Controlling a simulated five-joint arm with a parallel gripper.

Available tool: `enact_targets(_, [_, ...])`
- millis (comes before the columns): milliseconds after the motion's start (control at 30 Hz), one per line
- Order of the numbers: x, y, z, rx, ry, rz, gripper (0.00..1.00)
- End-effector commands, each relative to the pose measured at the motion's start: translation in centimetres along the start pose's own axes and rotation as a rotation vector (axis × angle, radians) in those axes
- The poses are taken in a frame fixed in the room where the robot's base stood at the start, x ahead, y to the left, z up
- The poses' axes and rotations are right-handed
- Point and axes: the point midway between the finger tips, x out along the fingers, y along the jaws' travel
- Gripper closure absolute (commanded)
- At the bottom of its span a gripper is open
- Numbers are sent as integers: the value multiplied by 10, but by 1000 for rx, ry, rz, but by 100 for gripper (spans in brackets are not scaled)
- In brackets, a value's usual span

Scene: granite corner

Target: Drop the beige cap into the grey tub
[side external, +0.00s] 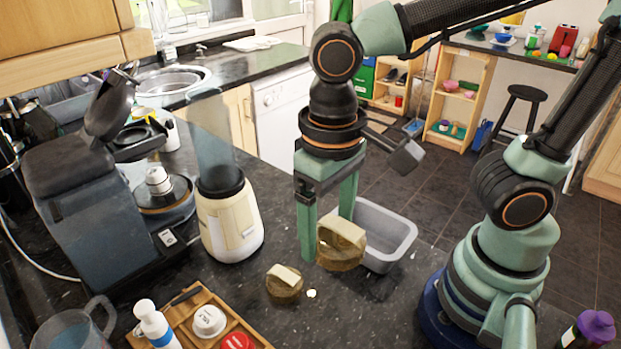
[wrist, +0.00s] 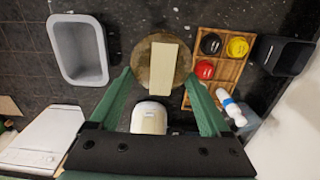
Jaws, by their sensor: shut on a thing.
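My gripper (side external: 328,238) is shut on the beige cap (side external: 340,246), a round brownish piece with a pale raised bar across its top. It hangs between the green fingertips above the counter, and in the wrist view the cap (wrist: 144,66) fills the space between them. The grey tub (side external: 404,240) stands just behind and right of the held cap in the side view. In the wrist view the tub (wrist: 100,73) lies to the left of the cap, apart from it, and looks empty. Part of the tub is hidden by the cap and a finger.
A similar, smaller-looking brown piece with a pale bar (side external: 284,292) rests on the counter. A cream blender (side external: 231,222) stands at the left of my gripper. A wooden tray (side external: 185,312) holds caps and a white bottle (side external: 152,322). A purple-capped bottle (side external: 592,330) stands at lower right.

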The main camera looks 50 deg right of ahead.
Motion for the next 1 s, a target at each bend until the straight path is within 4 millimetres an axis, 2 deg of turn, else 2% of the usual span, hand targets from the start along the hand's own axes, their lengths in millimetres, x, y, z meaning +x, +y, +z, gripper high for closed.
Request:
enact_targets(267, [0, 1, -1, 1, 1, -1, 72])
enact_targets(367, [2, 7, -6, 4, 1, 0, 72])
enact_targets(467, [5, 21, -16, 10, 1, 0, 72])
enact_targets(733, [18, 91, -46, 15, -2, 0, 72])
enact_targets(1000, [31, 164, -55, 13, -1, -1, 72])
